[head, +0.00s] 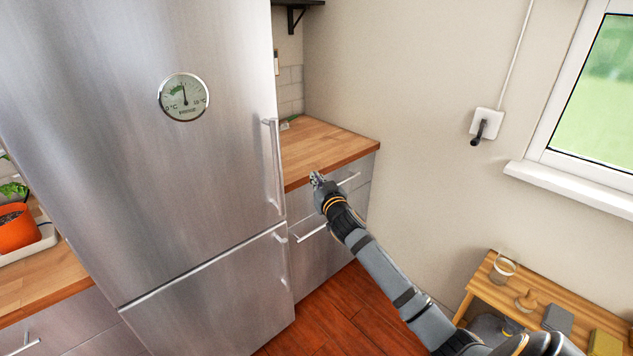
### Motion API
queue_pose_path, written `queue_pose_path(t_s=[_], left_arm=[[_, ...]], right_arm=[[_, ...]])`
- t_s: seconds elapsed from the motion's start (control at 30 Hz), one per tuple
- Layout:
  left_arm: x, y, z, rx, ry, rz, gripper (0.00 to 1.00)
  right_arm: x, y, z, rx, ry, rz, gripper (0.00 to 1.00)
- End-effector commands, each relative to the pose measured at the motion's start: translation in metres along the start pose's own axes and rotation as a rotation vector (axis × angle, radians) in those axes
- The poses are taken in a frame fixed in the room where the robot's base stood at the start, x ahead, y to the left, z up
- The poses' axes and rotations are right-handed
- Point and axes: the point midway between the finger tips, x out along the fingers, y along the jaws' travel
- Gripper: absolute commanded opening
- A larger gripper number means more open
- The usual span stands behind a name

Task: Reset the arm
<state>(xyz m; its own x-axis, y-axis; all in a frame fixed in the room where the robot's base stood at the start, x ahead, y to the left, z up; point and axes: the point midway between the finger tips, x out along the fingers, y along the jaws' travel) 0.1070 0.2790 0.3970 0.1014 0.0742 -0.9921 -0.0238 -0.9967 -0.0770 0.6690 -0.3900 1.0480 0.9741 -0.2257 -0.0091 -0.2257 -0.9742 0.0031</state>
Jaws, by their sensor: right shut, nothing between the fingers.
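My right arm comes in from the lower right and reaches up toward the middle of the head view. Its gripper (317,180) is shut and empty. It shows in front of the front edge of the wooden counter (335,142), just right of the fridge handle (273,165). I cannot tell whether it touches the counter or a drawer front. My left gripper is not in view.
A tall steel fridge (140,170) with a round dial (183,97) fills the left; its doors look closed. Steel drawers (318,255) with bar handles stand beside it. A low wooden bench (477,285) holding a glass jar (503,266) stands at lower right. Red wooden floor (345,315) shows between.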

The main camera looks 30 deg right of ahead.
Motion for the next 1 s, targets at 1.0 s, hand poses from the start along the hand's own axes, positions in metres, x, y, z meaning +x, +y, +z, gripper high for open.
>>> queue_pose_path(t_s=[1.0], left_arm=[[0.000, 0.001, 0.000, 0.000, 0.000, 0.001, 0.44]], right_arm=[[-0.070, 0.030, 0.308, -0.105, -0.517, 0.026, 0.00]])
